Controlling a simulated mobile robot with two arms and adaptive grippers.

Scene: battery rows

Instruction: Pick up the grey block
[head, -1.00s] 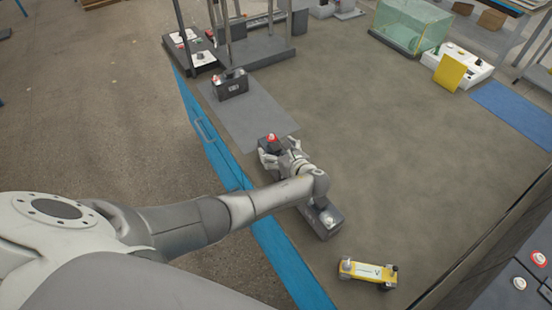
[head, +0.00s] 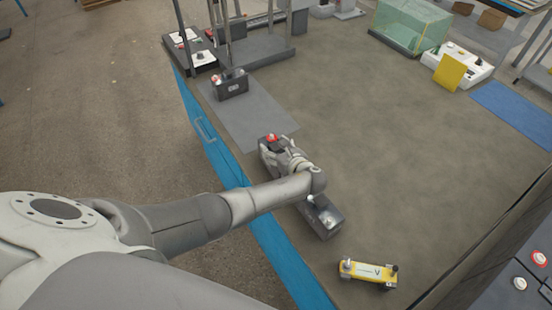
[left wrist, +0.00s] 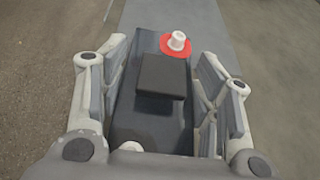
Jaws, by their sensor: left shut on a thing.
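The grey block (head: 324,222) is a long dark grey battery-like box lying on the grey-brown surface in the head view. One end has a red-ringed knob and the other a pale knob; my left arm hides part of its middle. In the left wrist view the grey block (left wrist: 150,122) lies lengthwise between the finger pads, with a raised dark plate on top and the red-ringed white knob at the far end. My left gripper (head: 284,156) is shut on the block across its width; it also shows in the left wrist view (left wrist: 158,88). My right gripper is out of view.
A yellow block (head: 368,272) lies close by at lower right. A black block (head: 231,86) stands on a grey mat (head: 262,122) at upper left. A blue edge strip (head: 208,146) runs along the left.

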